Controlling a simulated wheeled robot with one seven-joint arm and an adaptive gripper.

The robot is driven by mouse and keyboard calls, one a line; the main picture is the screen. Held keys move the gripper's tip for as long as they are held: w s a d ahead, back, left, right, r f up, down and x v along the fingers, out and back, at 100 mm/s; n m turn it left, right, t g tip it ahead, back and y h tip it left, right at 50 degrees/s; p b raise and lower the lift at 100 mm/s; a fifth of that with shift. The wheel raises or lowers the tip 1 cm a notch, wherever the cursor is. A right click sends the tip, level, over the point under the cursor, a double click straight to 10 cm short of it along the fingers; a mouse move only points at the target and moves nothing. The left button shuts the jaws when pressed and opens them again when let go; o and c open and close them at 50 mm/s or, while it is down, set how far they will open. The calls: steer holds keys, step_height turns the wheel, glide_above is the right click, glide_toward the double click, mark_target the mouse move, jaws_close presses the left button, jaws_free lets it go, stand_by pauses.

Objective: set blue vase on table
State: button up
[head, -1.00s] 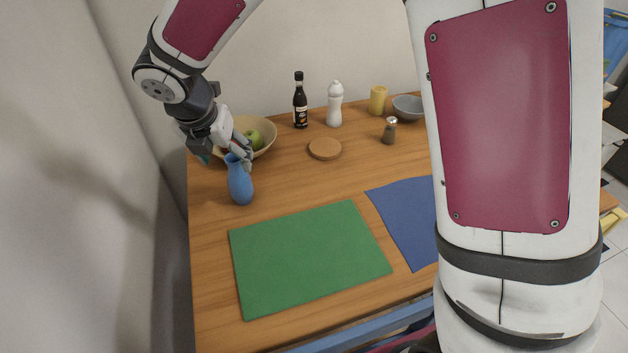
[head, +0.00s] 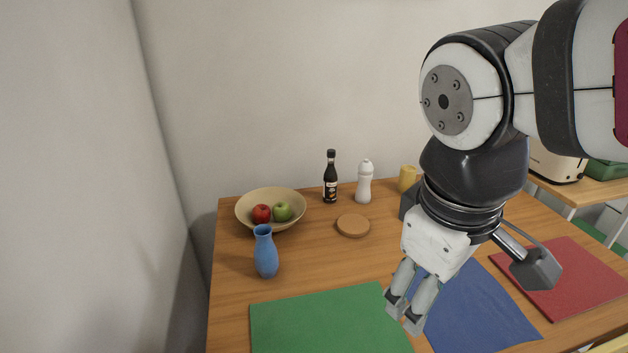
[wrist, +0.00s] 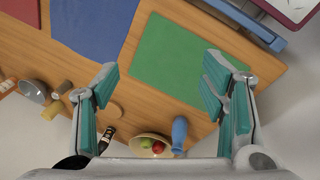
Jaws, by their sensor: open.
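The blue vase (head: 266,252) stands upright on the wooden table (head: 232,300), in front of the fruit bowl and behind the green mat. It also shows in the wrist view (wrist: 179,132), near the table's edge. My gripper (head: 404,310) hangs above the table to the right of the vase, over the border of the green and blue mats, apart from the vase. In the wrist view its two fingers (wrist: 160,90) are spread wide with nothing between them.
A bowl (head: 250,212) holds a red and a green apple. Green (head: 320,322), blue (head: 478,310) and red (head: 570,278) mats lie in front. A wall borders the left.

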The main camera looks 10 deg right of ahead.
steer(key=s+f+m+y, duration=0.1)
steer(key=s+m, duration=0.4)
steer(key=s, duration=0.1)
steer(key=shift+a+y, duration=0.3)
steer(key=shift+a, duration=0.1)
step_height(320, 180, up, 13)
steer(key=t+p, duration=0.2)
steer(key=p, duration=0.9)
steer(key=shift+d+f, duration=0.15)
steer(key=shift+d, duration=0.1)
